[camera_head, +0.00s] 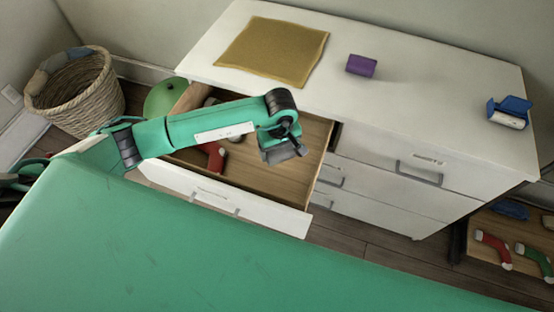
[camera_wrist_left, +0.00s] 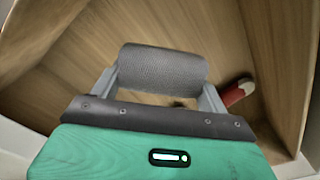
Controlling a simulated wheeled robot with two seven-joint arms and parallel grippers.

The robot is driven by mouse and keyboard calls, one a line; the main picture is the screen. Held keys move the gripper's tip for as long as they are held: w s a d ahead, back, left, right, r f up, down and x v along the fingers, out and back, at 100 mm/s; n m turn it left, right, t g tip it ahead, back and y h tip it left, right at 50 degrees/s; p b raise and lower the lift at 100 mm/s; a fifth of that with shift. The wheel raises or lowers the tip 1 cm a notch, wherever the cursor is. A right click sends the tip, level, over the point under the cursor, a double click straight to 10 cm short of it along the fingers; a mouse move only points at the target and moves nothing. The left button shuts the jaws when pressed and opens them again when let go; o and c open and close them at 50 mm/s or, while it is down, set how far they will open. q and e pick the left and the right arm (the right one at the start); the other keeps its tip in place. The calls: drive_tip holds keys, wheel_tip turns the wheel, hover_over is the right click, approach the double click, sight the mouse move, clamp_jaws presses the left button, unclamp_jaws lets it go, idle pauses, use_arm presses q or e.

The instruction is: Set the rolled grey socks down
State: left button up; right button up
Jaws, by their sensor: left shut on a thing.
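The rolled grey socks (camera_wrist_left: 162,68) are a ribbed grey roll between the two fingers of my left gripper (camera_wrist_left: 160,84), which is shut on them. In the head view my left gripper (camera_head: 285,151) hangs over the right part of an open wooden drawer (camera_head: 268,182), with the grey socks (camera_head: 283,154) at its tip. The wrist view shows the drawer's wooden floor (camera_wrist_left: 60,85) behind the roll. I cannot tell whether the roll touches it. A red sock with a pale end (camera_head: 215,158) lies in the drawer, also visible in the wrist view (camera_wrist_left: 238,91). My right gripper is out of view.
The white dresser (camera_head: 420,110) carries a mustard cloth (camera_head: 272,52), a purple roll (camera_head: 361,65) and a blue-and-white object (camera_head: 509,112). A wicker basket (camera_head: 75,95) stands at left. Red (camera_head: 493,249) and green socks (camera_head: 535,261) lie at lower right. The drawer's right part looks bare.

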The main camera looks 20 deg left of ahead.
use_arm(q)
wheel_tip(320, 180, down, 8)
drive_tip(key=shift+r, duration=0.25)
drive_tip(key=shift+f, duration=0.2)
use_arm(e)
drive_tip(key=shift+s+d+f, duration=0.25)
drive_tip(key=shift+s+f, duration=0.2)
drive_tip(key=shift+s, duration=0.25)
use_arm(q)
drive_tip(key=shift+f, duration=0.1)
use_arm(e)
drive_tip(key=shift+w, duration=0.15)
use_arm(q)
drive_tip(key=o, duration=1)
drive_tip(key=shift+c, duration=0.2)
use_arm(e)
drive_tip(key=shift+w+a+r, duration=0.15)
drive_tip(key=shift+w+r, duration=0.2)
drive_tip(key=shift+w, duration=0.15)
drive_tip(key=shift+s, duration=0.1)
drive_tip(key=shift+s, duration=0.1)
